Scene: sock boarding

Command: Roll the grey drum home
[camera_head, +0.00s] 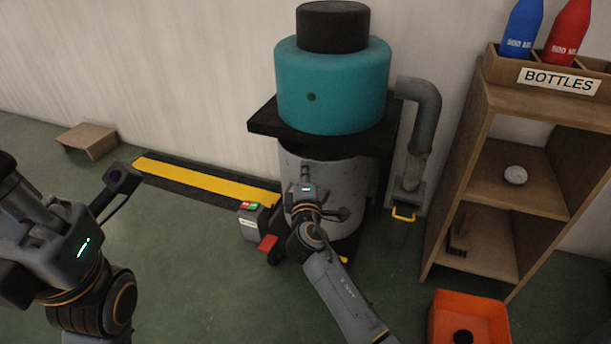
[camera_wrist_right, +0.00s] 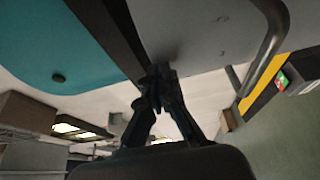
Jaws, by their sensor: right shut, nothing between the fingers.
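The grey drum (camera_head: 345,190) stands upright beneath the black plate of a teal dust collector (camera_head: 333,85). My right arm reaches in front of it and hides part of its lower left side. My right gripper (camera_head: 304,188) is at the drum's front; in the right wrist view its fingertips (camera_wrist_right: 158,82) are together and empty. There, the drum wall (camera_wrist_right: 200,25) is close to the fingertips; I cannot tell whether they touch. A curved grey bar (camera_wrist_right: 268,45) shows beside the drum wall. My left gripper (camera_head: 115,188) is at the left, away from the drum; its jaw opening is unclear.
A control box (camera_head: 249,222) with a red pedal (camera_head: 267,243) stands left of the drum. A yellow-black floor strip (camera_head: 205,183) runs along the wall. A wooden shelf (camera_head: 478,190) and orange bin (camera_head: 440,318) stand right. Green floor at left is mostly clear.

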